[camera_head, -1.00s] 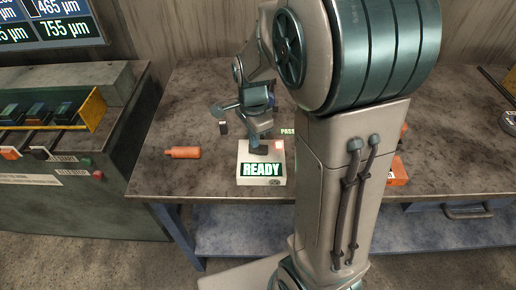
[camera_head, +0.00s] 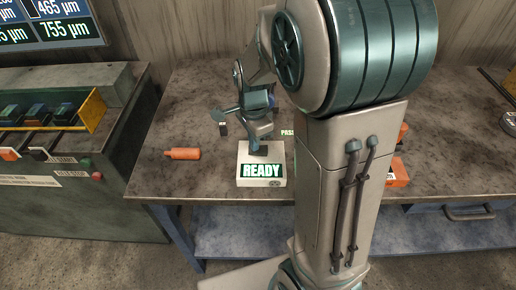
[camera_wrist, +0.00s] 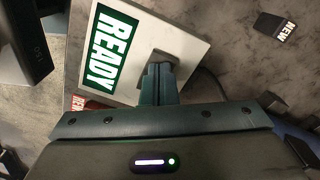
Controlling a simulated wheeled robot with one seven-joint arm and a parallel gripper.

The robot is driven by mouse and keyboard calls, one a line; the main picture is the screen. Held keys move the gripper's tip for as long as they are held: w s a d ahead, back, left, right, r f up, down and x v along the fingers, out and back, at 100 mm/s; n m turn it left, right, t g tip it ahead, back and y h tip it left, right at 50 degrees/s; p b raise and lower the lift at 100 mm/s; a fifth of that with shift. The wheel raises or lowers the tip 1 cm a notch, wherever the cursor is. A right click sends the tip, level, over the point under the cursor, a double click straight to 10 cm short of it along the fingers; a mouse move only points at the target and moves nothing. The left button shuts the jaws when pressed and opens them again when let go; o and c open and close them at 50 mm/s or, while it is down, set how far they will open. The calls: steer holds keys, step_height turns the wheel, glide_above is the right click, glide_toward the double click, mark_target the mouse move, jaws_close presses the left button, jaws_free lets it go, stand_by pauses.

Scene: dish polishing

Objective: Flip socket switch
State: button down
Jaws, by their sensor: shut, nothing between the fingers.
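A white box (camera_head: 246,154) with a green-lit "READY" display stands on the workbench. It also shows in the wrist view (camera_wrist: 185,45), tilted in the picture. My gripper (camera_head: 259,149) points down at the top of this box, behind the display. In the wrist view my gripper (camera_wrist: 159,70) is shut and empty, with its tips over a grey patch on the box top. The tips hide part of that patch, and I cannot tell whether they touch it. I cannot make out a separate switch lever.
An orange bottle-like object (camera_head: 182,154) lies left of the box. An orange box (camera_head: 398,173) is partly behind my arm at the right. A machine with buttons (camera_head: 60,150) stands left of the workbench (camera_head: 200,100). The bench left of the box is mostly clear.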

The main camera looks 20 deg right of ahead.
steer(key=shift+r+p, duration=2.7)
steer(key=shift+r, duration=0.7)
steer(key=s+r+n+t, duration=0.1)
steer(key=s+r+n, duration=0.3)
steer(key=s+n, duration=0.3)
steer(key=s+r+n+t, duration=0.2)
steer(key=s+r+n, duration=0.1)
steer(key=s+n, duration=0.4)
steer(key=shift+s+r+n, duration=0.25)
steer(key=shift+r+n, duration=0.15)
steer(key=shift+n, duration=0.5)
steer(key=shift+a, duration=0.2)
